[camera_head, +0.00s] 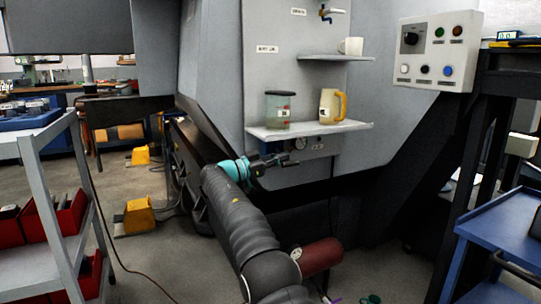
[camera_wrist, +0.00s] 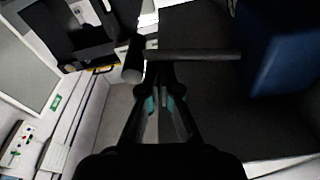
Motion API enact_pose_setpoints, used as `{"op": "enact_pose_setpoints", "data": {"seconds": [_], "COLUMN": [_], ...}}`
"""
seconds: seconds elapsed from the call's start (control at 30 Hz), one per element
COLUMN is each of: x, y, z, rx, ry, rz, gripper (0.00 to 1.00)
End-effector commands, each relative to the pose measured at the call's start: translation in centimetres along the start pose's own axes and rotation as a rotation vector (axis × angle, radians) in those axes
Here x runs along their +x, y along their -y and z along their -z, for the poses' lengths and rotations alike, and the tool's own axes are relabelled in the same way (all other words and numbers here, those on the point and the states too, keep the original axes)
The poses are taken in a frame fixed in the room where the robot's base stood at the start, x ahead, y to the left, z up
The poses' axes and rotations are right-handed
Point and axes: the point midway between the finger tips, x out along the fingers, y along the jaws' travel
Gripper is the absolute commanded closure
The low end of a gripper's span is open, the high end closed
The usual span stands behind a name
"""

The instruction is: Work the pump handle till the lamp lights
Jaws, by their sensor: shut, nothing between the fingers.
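My gripper (camera_head: 284,161) is shut and empty in front of the grey machine, just below its lower shelf; the wrist view also shows its closed fingers (camera_wrist: 157,80). A dark bar (camera_wrist: 205,55) with a grey cylinder (camera_wrist: 133,62) at its left end lies just beyond the fingertips; I cannot tell whether it is the pump handle or whether they touch. A red cylinder (camera_head: 321,256) with a round gauge (camera_head: 296,253) is beside my arm.
The lower shelf (camera_head: 350,127) holds a clear container (camera_head: 278,110) and a yellow mug (camera_head: 331,106). A white mug (camera_head: 351,46) stands above. A grey rack (camera_head: 38,140) is left, a blue cart (camera_head: 500,225) right. Yellow pedals (camera_head: 139,215) lie on the floor.

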Motion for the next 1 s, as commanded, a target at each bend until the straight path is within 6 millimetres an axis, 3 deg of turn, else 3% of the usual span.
{"op": "enact_pose_setpoints", "data": {"seconds": [0.23,0.73,1.0], "x": [1.0,0.8,-2.0], "y": [-0.1,0.0,0.4], "z": [-0.8,-1.0,-1.0], "rx": [-0.006,-0.009,-0.011], "ry": [0.000,0.002,0.002], "rz": [-0.010,-0.010,-0.009], "gripper": [1.00,1.00,1.00]}}
